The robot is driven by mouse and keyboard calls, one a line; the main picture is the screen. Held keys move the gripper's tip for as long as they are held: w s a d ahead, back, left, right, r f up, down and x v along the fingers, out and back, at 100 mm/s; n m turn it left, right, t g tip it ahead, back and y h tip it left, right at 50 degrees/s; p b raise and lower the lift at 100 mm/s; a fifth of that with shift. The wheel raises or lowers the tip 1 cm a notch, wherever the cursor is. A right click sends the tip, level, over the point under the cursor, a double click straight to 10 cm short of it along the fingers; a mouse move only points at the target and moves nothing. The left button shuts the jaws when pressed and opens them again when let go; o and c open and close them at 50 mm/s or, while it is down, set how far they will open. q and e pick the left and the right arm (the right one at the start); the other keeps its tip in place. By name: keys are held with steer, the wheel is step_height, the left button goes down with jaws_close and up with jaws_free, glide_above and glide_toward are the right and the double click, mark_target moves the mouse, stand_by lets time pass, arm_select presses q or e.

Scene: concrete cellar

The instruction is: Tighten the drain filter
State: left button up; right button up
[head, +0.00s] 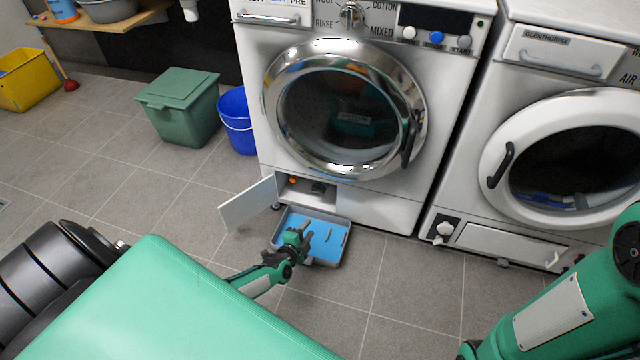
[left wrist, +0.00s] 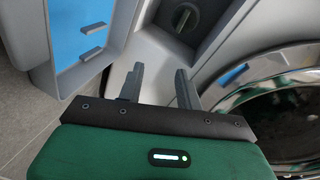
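The drain filter shows as a dark knob (head: 319,188) in the open hatch at the foot of the left washing machine. In the left wrist view its round face with a raised grip (left wrist: 183,18) is at the top, past my fingers. My left gripper (head: 304,236) is over the grey tray with blue inside (head: 339,258), below and in front of the hatch. In the left wrist view its two fingers (left wrist: 159,82) are apart with nothing between them, short of the filter. My right arm is at the lower right; its gripper does not show.
The white hatch flap (head: 248,204) stands open to the left. An orange item (head: 292,180) is in the hatch. The chrome-rimmed door (head: 345,172) is shut above it. A blue bucket (head: 237,120) and green bin (head: 181,105) stand left.

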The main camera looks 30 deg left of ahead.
arm_select(q)
steer(key=s+d+r+n+g+h+p, duration=0.1)
steer(key=s+d+g+p, duration=0.1)
steer(key=s+p, duration=0.4)
steer(key=s+d+r+n+g+p, duration=0.2)
steer(key=s+p, duration=0.5)
steer(key=p, duration=0.3)
steer(key=shift+s+d+n+g+h, duration=0.3)
steer(key=shift+h, duration=0.1)
steer(key=shift+d, duration=0.1)
